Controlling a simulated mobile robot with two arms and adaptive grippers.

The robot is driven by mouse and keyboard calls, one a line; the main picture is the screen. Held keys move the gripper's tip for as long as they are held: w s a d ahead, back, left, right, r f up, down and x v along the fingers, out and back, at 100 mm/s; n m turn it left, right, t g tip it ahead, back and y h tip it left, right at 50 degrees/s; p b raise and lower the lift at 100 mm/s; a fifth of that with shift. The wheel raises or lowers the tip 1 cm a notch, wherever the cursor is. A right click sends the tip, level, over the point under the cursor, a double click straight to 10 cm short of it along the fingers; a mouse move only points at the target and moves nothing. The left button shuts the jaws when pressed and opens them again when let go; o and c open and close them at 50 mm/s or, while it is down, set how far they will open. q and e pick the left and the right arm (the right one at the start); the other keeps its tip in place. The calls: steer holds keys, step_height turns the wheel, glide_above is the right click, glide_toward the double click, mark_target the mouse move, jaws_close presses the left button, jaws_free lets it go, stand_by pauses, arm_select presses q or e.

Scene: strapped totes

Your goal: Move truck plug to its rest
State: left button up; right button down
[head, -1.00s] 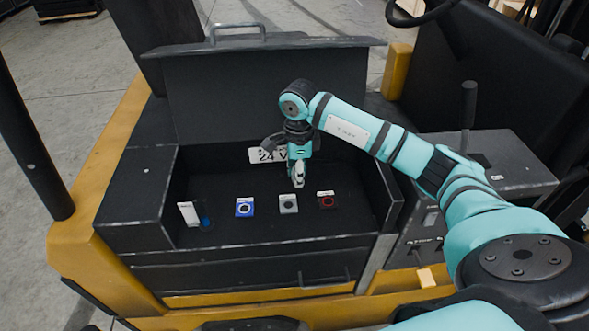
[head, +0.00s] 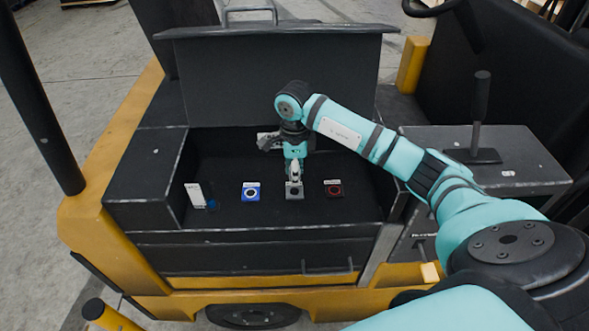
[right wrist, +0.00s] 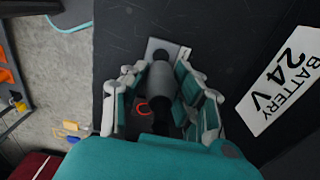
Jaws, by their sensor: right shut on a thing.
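My right gripper (head: 294,178) is low in the black open compartment, over the square grey holder plate (head: 295,191). In the right wrist view its fingers (right wrist: 160,95) are shut around a dark grey cylindrical plug (right wrist: 160,80) with a lighter grey part at its side. The grey plate (right wrist: 170,47) shows just beyond the plug's far end. I cannot tell whether plug and plate touch. A blue plate with a ring (head: 251,192) is left of the grey one, and a red-ringed plate (head: 333,188) is to its right. My left gripper is not in view.
A white tag (head: 195,195) and a small dark blue piece (head: 212,204) are at the compartment's left. The raised lid (head: 270,80) stands behind, and side walls bound the compartment.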

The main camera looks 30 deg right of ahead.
mark_target(295, 192)
steer(key=shift+f, duration=0.65)
steer(key=shift+f+b, duration=0.7)
steer(key=shift+f, duration=0.6)
steer(key=shift+w+f, duration=0.1)
arm_select(q)
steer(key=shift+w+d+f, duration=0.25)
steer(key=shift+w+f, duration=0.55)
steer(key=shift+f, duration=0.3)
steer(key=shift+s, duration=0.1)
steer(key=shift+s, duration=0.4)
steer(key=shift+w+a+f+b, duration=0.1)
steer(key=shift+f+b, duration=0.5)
steer(key=shift+b, duration=0.2)
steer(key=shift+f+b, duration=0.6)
arm_select(e)
steer(key=shift+f, duration=0.6)
